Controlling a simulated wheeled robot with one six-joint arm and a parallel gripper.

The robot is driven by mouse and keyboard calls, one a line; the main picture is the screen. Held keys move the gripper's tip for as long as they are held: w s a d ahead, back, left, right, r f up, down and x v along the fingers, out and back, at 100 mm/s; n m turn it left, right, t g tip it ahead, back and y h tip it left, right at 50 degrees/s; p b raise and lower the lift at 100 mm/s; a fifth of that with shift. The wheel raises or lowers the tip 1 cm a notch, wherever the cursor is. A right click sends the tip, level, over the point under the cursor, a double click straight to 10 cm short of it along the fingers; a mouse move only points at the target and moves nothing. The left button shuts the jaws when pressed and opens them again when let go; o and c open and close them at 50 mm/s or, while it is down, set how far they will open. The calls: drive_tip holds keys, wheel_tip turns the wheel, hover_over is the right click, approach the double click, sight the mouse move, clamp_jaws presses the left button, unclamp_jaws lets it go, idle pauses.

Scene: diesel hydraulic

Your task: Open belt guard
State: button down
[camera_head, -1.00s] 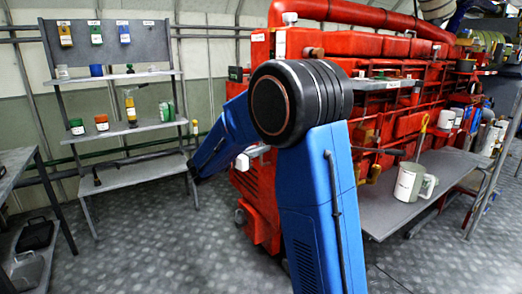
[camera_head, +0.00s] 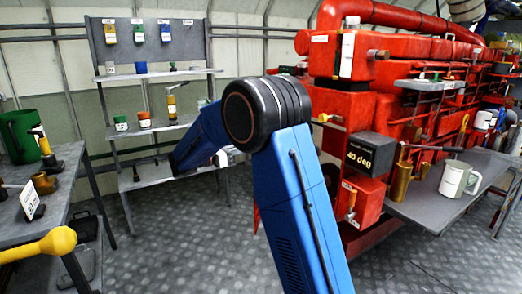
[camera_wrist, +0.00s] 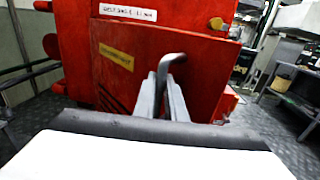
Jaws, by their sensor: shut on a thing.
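In the wrist view, a red panel (camera_wrist: 195,72), apparently the belt guard, fills the middle, with a white label (camera_wrist: 127,12) above and a yellow label (camera_wrist: 116,56) at its left. The lettering is too small to read surely. A grey bent handle (camera_wrist: 174,60) stands out in front of the panel. My gripper (camera_wrist: 166,88) is shut on this handle, with one grey finger on each side of its lower part. In the head view my gripper and the handle cannot be made out; my blue arm hides part of the red machine's near end.
The red machine (camera_head: 420,48) stands at the right with a grey bench (camera_head: 425,200) holding a white mug (camera_head: 453,178). A black "40 deg" box (camera_head: 370,153) juts from its near side. A shelf rack (camera_head: 150,75) stands behind. A grey table (camera_head: 70,175) is at left. Patterned floor is open between.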

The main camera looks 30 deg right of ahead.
drive_tip(key=w+a+m+g, duration=0.1)
drive_tip(key=w+a+g, duration=0.1)
drive_tip(key=w+a, duration=0.3)
drive_tip(key=w+a+m+g, duration=0.2)
drive_tip(key=w+a, duration=0.3)
drive_tip(key=w, duration=0.7)
drive_tip(key=shift+g, duration=0.5)
drive_tip(key=shift+w+a, duration=0.1)
drive_tip(key=shift+w, duration=0.05)
drive_tip(key=c, duration=1.8)
unclamp_jaws()
